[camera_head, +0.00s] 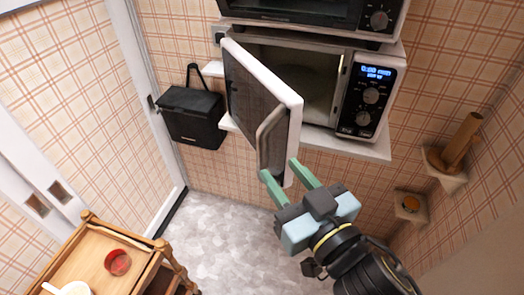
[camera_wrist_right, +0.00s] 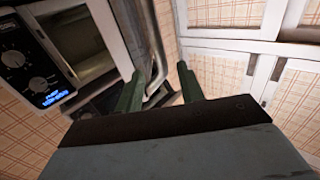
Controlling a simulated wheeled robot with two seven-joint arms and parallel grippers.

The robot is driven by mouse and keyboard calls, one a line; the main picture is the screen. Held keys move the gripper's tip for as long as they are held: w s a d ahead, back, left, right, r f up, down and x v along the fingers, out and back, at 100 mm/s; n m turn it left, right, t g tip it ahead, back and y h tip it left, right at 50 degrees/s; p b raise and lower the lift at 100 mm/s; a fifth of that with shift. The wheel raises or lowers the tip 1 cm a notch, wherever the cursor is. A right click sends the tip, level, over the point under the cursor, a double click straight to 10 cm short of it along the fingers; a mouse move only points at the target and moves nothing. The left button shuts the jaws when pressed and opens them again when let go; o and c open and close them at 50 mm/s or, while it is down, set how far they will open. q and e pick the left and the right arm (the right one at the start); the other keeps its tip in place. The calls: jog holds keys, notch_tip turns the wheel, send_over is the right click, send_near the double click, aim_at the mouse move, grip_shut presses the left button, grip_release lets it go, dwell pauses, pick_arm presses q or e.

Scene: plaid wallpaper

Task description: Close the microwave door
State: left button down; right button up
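The microwave (camera_head: 340,85) sits on a wall shelf, with its dark cavity showing and its lit control panel at right. Its door (camera_head: 255,100) is swung wide open toward me, hinged at the left. A grey handle (camera_head: 268,135) runs down the door near its free edge. My right gripper (camera_head: 279,168) is at the lower end of the door, by the handle. Its two green fingers are apart; whether they touch the door I cannot tell. In the right wrist view the door (camera_wrist_right: 132,30) and handle show by the fingers. My left gripper is not in view.
Another oven (camera_head: 300,10) stands above the microwave. A black bag (camera_head: 193,112) hangs on the wall left of the door. A wooden cart (camera_head: 90,262) with a red cup (camera_head: 118,262) stands at lower left. Small wall shelves (camera_head: 445,172) are at right. The floor (camera_head: 225,240) between is clear.

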aim_at(264, 149)
jog(key=p+x, duration=0.1)
jog(key=x, duration=0.7)
grip_shut()
